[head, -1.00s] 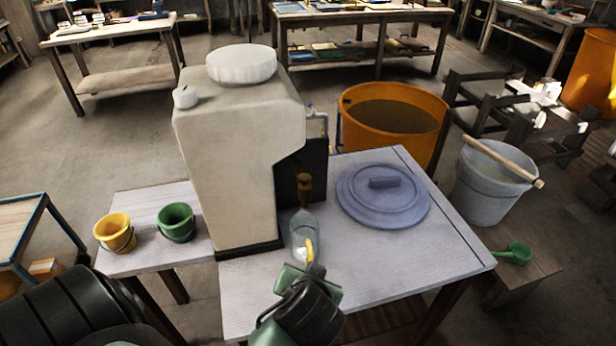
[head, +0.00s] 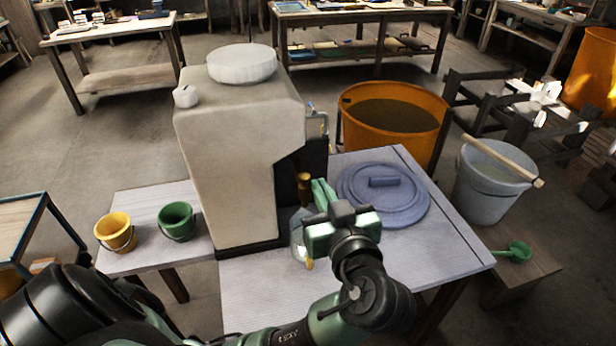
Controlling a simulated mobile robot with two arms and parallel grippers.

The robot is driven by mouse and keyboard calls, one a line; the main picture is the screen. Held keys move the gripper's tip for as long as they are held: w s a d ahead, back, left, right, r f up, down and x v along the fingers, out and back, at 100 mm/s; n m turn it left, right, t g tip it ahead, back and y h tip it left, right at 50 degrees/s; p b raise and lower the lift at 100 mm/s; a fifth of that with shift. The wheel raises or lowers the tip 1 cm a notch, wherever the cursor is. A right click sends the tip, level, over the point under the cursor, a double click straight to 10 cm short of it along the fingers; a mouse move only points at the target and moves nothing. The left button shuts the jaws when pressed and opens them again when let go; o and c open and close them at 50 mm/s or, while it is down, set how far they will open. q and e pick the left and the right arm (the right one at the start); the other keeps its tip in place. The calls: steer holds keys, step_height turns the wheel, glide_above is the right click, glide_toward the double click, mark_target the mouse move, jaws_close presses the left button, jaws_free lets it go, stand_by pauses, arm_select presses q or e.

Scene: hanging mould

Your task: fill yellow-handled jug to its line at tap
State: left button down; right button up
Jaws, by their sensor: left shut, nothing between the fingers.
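The jug (head: 297,240) is clear and stands on the pale table below the tap, beside the big beige tank (head: 240,150). Its front is mostly hidden by my left gripper; a bit of its yellow handle (head: 310,264) shows. Its line and any water in it cannot be made out. The tap's brown handle (head: 304,186) stands up at the tank's dark recess. My left gripper (head: 322,194) is shut and empty, just right of the tap handle and above the jug; I cannot tell whether it touches the handle. My right gripper is out of view.
A blue-grey lid (head: 400,207) lies on the table to the right. A yellow bucket (head: 116,233) and a green bucket (head: 177,221) stand on the left board. An orange tub (head: 391,115) is behind; a grey bucket (head: 487,178) and green scoop (head: 515,251) are right.

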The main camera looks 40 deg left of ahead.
arm_select(q)
steer(key=p, duration=0.3)
glide_above(308, 179)
steer(key=s+d, duration=0.2)
steer(key=f, duration=0.2)
steer(key=a+f, duration=0.1)
steer(key=f, duration=0.1)
steer(key=shift+w+p, duration=0.15)
steer(key=shift+p, duration=0.15)
steer(key=shift+f, duration=0.65)
